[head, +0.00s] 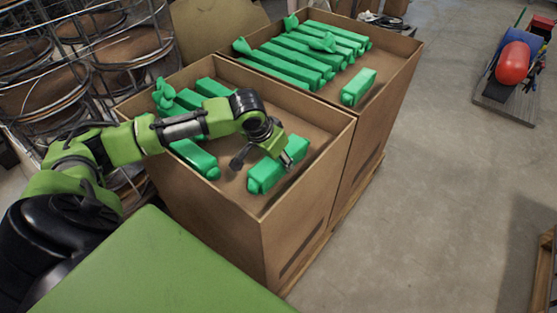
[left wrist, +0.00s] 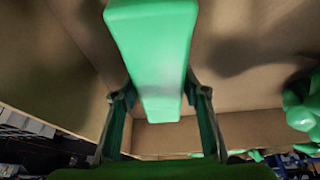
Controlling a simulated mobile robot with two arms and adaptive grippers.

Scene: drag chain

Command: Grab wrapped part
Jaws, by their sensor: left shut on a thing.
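Green wrapped parts lie in two open cardboard boxes in the head view. My left gripper (head: 265,158) reaches into the nearer box (head: 334,148) and is shut on one green wrapped part (head: 264,178) near that box's right side. In the left wrist view the held part (left wrist: 155,60) runs lengthwise between the two fingers of the left gripper (left wrist: 160,97). The gripper's hand covers the middle of this part in the head view. I cannot tell whether the part touches the box floor. My right gripper is not in view.
Other green parts (head: 195,158) lie in the nearer box, left of the gripper. The farther box (head: 395,70) holds a row of green parts and a separate one (head: 358,87). Wire racks (head: 60,60) stand at the left. Open floor (head: 440,190) lies right of the boxes.

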